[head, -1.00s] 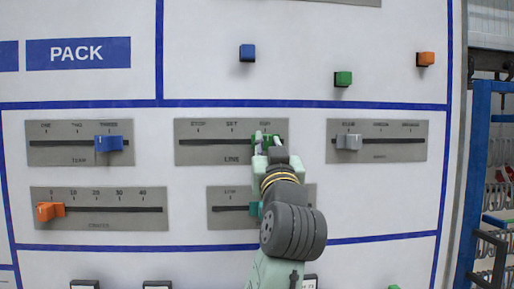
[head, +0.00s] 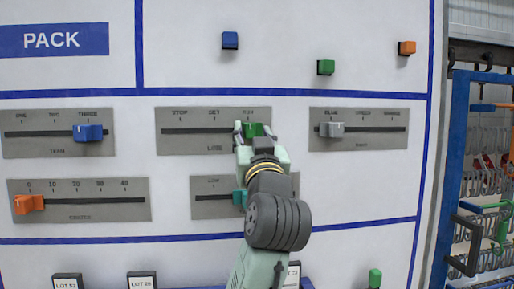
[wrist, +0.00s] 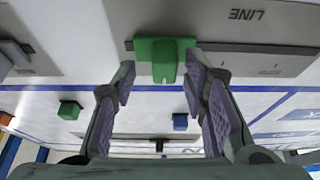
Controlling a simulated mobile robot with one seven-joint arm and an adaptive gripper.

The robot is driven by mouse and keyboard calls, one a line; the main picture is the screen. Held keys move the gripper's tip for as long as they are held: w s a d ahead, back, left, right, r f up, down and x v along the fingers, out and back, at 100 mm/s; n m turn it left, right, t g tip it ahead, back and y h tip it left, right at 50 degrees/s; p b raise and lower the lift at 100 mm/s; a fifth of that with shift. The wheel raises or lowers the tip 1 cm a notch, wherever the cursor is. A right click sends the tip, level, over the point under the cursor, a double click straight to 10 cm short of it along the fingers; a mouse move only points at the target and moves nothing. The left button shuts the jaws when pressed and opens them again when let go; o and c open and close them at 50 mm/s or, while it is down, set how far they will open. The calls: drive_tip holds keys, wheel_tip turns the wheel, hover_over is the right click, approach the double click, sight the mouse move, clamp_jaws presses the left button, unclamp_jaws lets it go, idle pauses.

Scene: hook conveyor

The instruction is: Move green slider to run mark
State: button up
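The green slider (head: 253,129) sits near the right end of the slot on the LINE plate (head: 180,146), just below the RUN label (head: 248,112). I cannot tell if it is exactly on the mark. In the wrist view the green slider (wrist: 165,57) shows as a wide base with a knob standing out. My gripper (head: 254,132) is open around the knob's sides. In the wrist view my gripper (wrist: 160,78) has a finger on each side, with visible gaps to the knob.
Other sliders sit close by: blue (head: 88,132), grey (head: 331,129), orange (head: 29,204) and teal (head: 240,196), the last partly behind my arm. Blue (head: 230,40), green (head: 326,67) and orange (head: 407,48) blocks stick out above. A blue rack (head: 460,150) stands at the right.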

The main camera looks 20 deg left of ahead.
drive_tip(key=v, duration=1.1)
drive_tip(key=shift+s+d+f, duration=0.1)
